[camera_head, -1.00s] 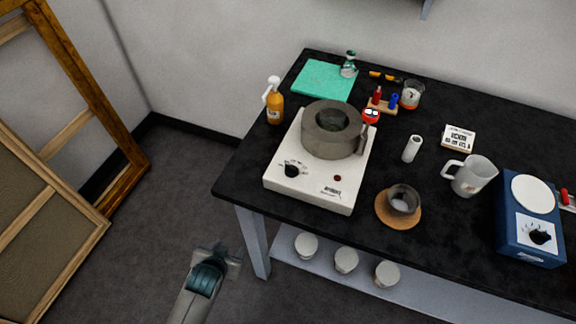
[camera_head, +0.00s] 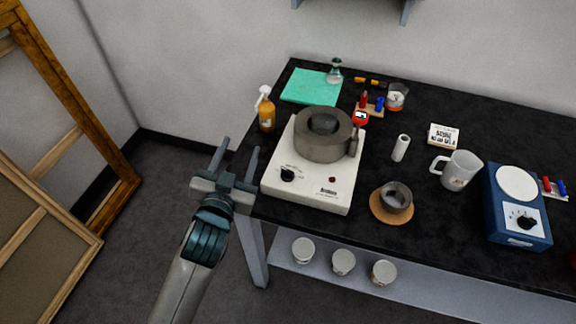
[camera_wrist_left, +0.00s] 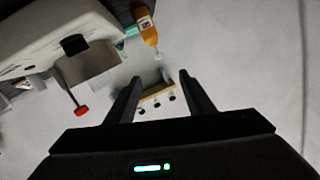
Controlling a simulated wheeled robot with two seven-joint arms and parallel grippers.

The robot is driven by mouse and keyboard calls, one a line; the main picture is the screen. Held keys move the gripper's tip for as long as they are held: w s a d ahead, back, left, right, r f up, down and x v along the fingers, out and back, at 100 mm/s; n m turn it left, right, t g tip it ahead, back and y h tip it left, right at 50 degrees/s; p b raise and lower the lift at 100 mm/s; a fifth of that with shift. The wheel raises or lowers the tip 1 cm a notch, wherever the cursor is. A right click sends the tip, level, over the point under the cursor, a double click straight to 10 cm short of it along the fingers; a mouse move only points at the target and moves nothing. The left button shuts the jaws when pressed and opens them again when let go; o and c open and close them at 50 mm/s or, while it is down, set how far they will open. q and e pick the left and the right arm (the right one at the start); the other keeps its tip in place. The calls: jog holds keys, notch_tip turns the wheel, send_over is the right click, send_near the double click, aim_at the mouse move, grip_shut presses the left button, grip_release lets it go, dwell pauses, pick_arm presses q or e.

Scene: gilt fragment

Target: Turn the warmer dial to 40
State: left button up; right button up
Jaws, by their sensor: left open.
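The warmer (camera_head: 318,196) is a white box on the black table, with a grey heating block on top. Its black dial (camera_head: 288,174) is on the left of the front panel, beside a small red light; I cannot read the dial's setting. My left gripper (camera_head: 238,146) is open and empty, left of the warmer near the table's left edge, apart from the dial. In the left wrist view the warmer (camera_wrist_left: 50,28) is at the upper left with its dial (camera_wrist_left: 74,44), and the open fingers (camera_wrist_left: 160,78) point away from it. My right gripper is not visible.
An orange spray bottle (camera_head: 267,112) stands behind the warmer's left side. Several jars sit on the lower shelf (camera_head: 325,272). Wooden frames (camera_head: 70,100) lean at left.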

pick_arm(q)
jog(key=d+r+m+t+h, duration=0.1)
jog(key=d+r+m+h, duration=0.6)
jog(key=r, duration=0.4)
jog(key=d+r+m+h, duration=0.65)
jog(key=d+r, duration=0.25)
jog(key=r, duration=0.2)
jog(key=s+d+r+m+g+h, duration=0.3)
jog(key=s+d+m+g+h, duration=0.6)
jog(key=m+g, duration=0.95)
jog(key=s+d+f+m+g+y, duration=0.5)
jog(key=d+f+m+g+y, duration=0.15)
jog(key=y, duration=0.25)
jog(key=w+a+f+t+y, duration=0.3)
jog(key=w+a+f+y, duration=0.1)
jog(key=f+y, duration=0.35)
jog(key=w+a+t+y, duration=0.2)
jog(key=w+a+y, duration=0.2)
jog(key=w+a, duration=0.2)
jog(key=w+a+f+t+y, duration=0.1)
jog(key=w+a+y, duration=0.3)
jog(key=a, duration=0.6)
jog(key=shift+w+a+f+n+t+y, duration=0.2)
jog(key=shift+w+n+t+y, duration=0.15)
jog(key=shift+w+t, duration=0.55)
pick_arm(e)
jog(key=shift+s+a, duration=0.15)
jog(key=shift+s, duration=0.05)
